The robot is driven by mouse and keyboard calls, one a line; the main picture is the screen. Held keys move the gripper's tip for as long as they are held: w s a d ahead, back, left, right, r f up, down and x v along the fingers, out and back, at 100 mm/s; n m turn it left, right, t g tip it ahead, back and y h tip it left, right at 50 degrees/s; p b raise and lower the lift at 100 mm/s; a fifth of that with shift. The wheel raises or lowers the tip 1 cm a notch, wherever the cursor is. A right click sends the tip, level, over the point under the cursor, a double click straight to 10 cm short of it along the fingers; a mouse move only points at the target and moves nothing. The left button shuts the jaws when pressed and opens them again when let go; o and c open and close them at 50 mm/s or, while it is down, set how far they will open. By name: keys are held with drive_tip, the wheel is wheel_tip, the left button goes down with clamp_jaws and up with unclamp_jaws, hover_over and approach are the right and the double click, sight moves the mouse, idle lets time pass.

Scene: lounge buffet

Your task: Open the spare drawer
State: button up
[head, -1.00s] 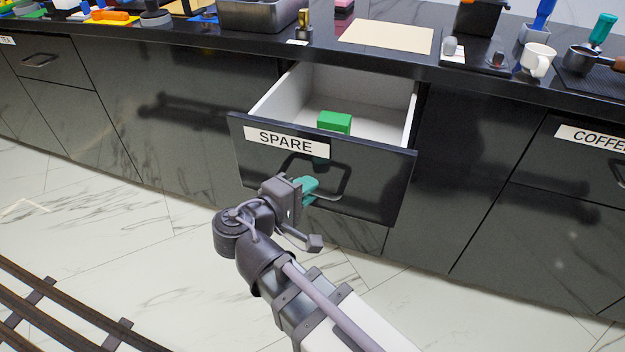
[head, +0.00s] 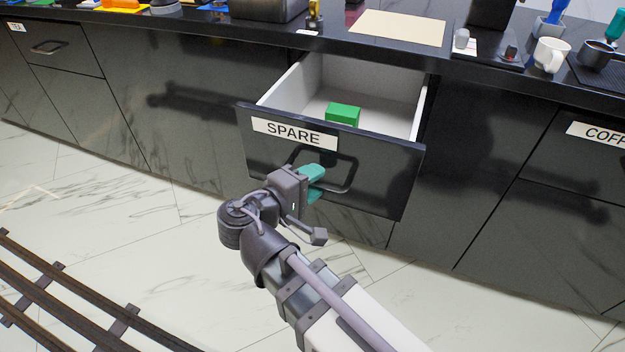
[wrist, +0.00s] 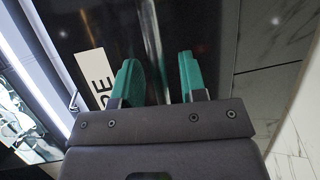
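The spare drawer (head: 385,172) has a glossy black front with a white SPARE label (head: 294,132). It stands pulled out from the counter, its pale interior showing. Its dark loop handle (head: 350,178) is on the front. My gripper (head: 316,181) is at the left part of the handle, its two teal fingers spread apart. In the wrist view the gripper (wrist: 161,76) shows a clear gap between the fingers, with the dark front and part of the label (wrist: 95,75) beyond. I cannot tell whether a finger touches the handle.
A green block (head: 343,114) lies in the drawer. The black countertop (head: 390,55) above holds a beige mat (head: 398,27), a white mug (head: 550,53) and other items. A COFFEE drawer (head: 570,160) is shut at right. Rails (head: 75,305) run along the floor at lower left.

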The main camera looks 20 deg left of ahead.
drive_tip(key=p+v, duration=0.2)
drive_tip(key=v, duration=0.8)
drive_tip(key=shift+s, duration=0.25)
drive_tip(key=shift+a, duration=0.1)
